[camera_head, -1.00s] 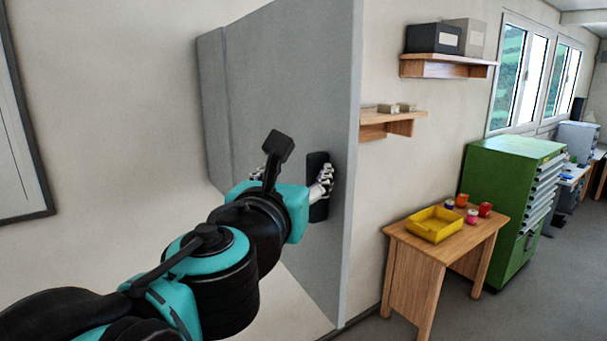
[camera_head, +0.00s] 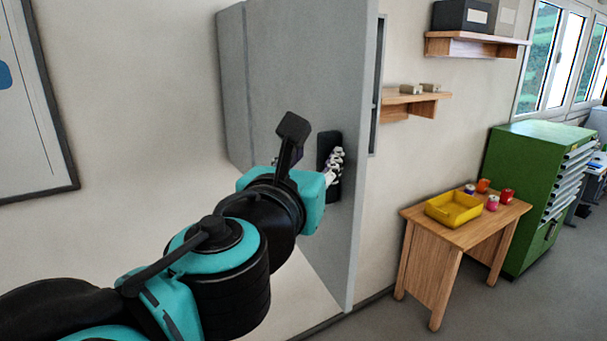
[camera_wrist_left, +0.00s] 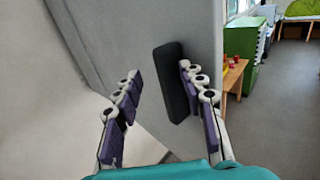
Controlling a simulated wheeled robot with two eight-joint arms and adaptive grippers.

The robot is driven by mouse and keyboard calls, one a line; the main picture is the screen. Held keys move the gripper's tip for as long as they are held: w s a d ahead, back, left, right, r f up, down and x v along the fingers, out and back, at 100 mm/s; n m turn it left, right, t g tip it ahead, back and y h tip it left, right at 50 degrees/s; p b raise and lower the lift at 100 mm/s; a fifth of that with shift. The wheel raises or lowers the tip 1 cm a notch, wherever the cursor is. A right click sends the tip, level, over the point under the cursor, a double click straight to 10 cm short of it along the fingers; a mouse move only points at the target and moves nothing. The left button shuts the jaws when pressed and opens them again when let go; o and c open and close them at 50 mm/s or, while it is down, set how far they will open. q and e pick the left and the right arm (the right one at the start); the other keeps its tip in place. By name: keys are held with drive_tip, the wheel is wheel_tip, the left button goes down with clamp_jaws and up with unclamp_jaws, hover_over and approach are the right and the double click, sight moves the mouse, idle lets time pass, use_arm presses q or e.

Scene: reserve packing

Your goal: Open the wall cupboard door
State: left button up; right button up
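The grey wall cupboard's door (camera_head: 290,70) stands partly open, its right edge swung out from the wall. A strip of the cupboard body (camera_head: 376,90) shows behind that edge. The dark upright handle (camera_head: 334,150) is near the door's right edge. My left gripper (camera_head: 334,162) is at the handle; my own wrist hides part of it. In the left wrist view, the left gripper (camera_wrist_left: 160,95) has its fingers spread apart. The handle (camera_wrist_left: 171,80) shows beyond and between them, close to the right finger; I cannot tell if they touch. My right gripper is out of view.
A wooden table (camera_head: 430,245) with a yellow tray (camera_head: 453,208) and several small cans stands right of the door. Wall shelves (camera_head: 470,46) with boxes hang above it. A green drawer cabinet (camera_head: 530,185) stands farther right. The floor at right is open.

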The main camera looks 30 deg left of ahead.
use_arm(q)
drive_tip(key=s+d, duration=0.2)
drive_tip(key=s, duration=0.8)
drive_tip(key=shift+d+r, duration=0.15)
drive_tip(key=shift+d, duration=0.05)
drive_tip(key=shift+s, duration=0.15)
idle(0.3)
drive_tip(key=w+f+n+g+h+b, duration=0.1)
drive_tip(key=f+n+g+b, duration=0.2)
drive_tip(key=f+n+b, duration=0.6)
drive_tip(key=w+f+n+g+h+b, duration=0.1)
drive_tip(key=f+n+g+b, duration=0.3)
drive_tip(key=f, duration=3.7)
drive_tip(key=w+f+n+g+h+b, duration=0.1)
drive_tip(key=w+f+n+g+b, duration=0.2)
drive_tip(key=f+n+b, duration=1)
wheel_tip(320, 180, down, 12)
drive_tip(key=n, duration=0.8)
drive_tip(key=shift+d+g+b, duration=0.25)
drive_tip(key=shift+g+b, duration=0.05)
drive_tip(key=shift+b, duration=0.1)
